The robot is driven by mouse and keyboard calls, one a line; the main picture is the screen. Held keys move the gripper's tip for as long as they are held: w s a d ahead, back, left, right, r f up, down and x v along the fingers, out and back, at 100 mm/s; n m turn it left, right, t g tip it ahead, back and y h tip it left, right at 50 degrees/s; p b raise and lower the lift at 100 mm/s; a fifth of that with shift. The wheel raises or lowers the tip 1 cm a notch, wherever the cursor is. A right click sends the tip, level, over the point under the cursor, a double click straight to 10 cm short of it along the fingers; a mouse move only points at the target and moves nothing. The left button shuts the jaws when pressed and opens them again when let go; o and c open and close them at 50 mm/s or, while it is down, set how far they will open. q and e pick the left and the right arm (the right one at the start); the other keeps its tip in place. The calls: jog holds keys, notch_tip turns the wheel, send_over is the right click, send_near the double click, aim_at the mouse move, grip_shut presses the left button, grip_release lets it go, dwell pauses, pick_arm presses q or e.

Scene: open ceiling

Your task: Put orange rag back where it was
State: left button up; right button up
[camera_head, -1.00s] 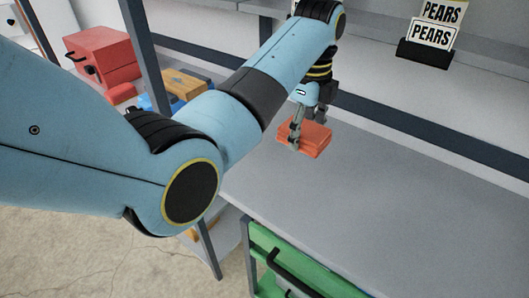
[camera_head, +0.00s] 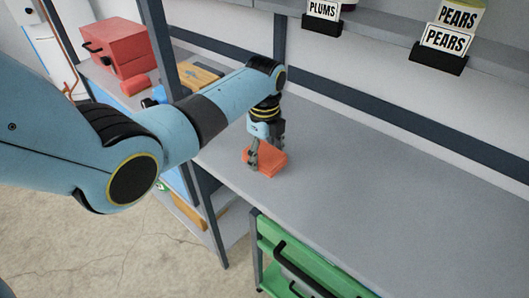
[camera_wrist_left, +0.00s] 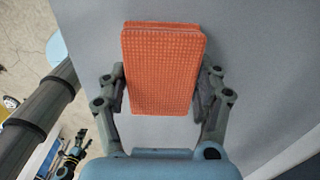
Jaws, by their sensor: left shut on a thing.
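The orange rag (camera_head: 268,162) is a folded, flat block with a waffle texture. It is at the left part of the grey tabletop (camera_head: 340,170) in the head view. My left gripper (camera_head: 266,155) points down and is shut on the rag, one finger on each side. In the left wrist view the rag (camera_wrist_left: 163,72) sits between the two fingers of the gripper (camera_wrist_left: 163,92). I cannot tell whether the rag touches the tabletop.
A red toolbox (camera_head: 114,47) stands on a shelf at the back left, beyond a dark post (camera_head: 158,45). Signs reading PLUMS (camera_head: 322,12) and PEARS (camera_head: 446,40) are on the upper shelf. A green drawer unit (camera_head: 300,262) is below the front edge. The tabletop to the right is clear.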

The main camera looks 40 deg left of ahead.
aim_at(264, 152)
jog(key=shift+s+f, duration=0.1)
jog(key=shift+s, duration=0.25)
pick_arm(q)
jog(key=o, duration=1.2)
jog(key=shift+f, duration=0.1)
jog(key=shift+c, duration=0.2)
pick_arm(e)
jog(key=shift+d, duration=0.1)
pick_arm(q)
jog(key=shift+r, duration=0.25)
notch_tip(264, 152, up, 12)
pick_arm(e)
jog(key=shift+w+r, duration=0.15)
jog(key=shift+r, duration=0.1)
pick_arm(q)
jog(key=shift+f, duration=0.1)
